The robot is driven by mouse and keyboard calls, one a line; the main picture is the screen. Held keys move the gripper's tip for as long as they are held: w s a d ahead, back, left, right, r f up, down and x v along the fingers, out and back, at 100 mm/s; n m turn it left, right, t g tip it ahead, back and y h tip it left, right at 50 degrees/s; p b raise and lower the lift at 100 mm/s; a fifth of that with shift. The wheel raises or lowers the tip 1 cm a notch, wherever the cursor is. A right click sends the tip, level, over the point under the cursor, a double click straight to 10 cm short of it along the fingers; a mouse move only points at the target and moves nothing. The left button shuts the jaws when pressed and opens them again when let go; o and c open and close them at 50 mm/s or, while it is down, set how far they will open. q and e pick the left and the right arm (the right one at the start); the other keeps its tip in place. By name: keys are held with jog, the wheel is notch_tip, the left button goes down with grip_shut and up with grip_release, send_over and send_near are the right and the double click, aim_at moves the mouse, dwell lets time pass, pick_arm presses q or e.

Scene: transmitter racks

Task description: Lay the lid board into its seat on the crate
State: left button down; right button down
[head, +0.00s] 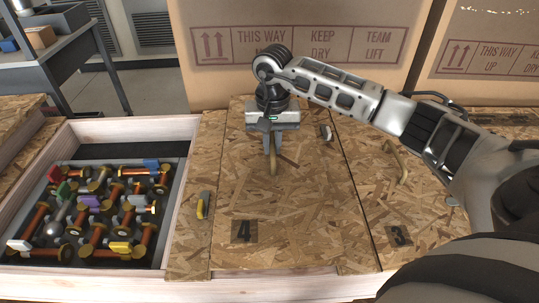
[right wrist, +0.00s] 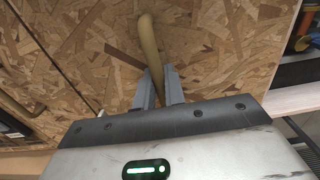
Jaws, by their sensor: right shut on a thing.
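The lid board (head: 300,205) is a speckled wood-chip panel marked 4, lying about level over the crate (head: 240,286). Whether it is fully down in its seat or slightly raised, I cannot tell. My right gripper (head: 271,145) is above the board's far half, its fingers shut on the board's tan handle (head: 274,168). In the right wrist view, the handle (right wrist: 149,45) runs between the two grey fingers (right wrist: 160,88), with the board (right wrist: 215,60) behind. My left gripper is not in view.
An open compartment at left holds several copper-coloured pieces (head: 98,213) with coloured tags. A yellow-grey latch (head: 203,205) sits on the strip left of the board. A neighbouring board marked 3 (head: 420,205) lies at right. Large cardboard boxes (head: 300,75) stand close behind.

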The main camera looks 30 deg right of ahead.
aim_at(269, 158)
jog(key=f, duration=0.3)
jog(key=shift+w+a+f, duration=0.1)
jog(key=shift+w+a, duration=0.15)
jog(key=shift+f, duration=0.25)
pick_arm(q)
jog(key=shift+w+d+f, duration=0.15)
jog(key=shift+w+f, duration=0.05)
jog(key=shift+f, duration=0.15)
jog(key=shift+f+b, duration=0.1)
jog(key=shift+b, duration=0.25)
pick_arm(e)
jog(key=shift+f+b, duration=0.3)
jog(key=shift+f, duration=0.1)
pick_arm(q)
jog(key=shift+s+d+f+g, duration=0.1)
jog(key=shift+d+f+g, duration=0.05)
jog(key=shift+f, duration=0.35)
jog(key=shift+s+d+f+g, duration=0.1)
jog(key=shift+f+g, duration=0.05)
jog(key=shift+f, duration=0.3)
pick_arm(e)
jog(key=shift+f, duration=0.15)
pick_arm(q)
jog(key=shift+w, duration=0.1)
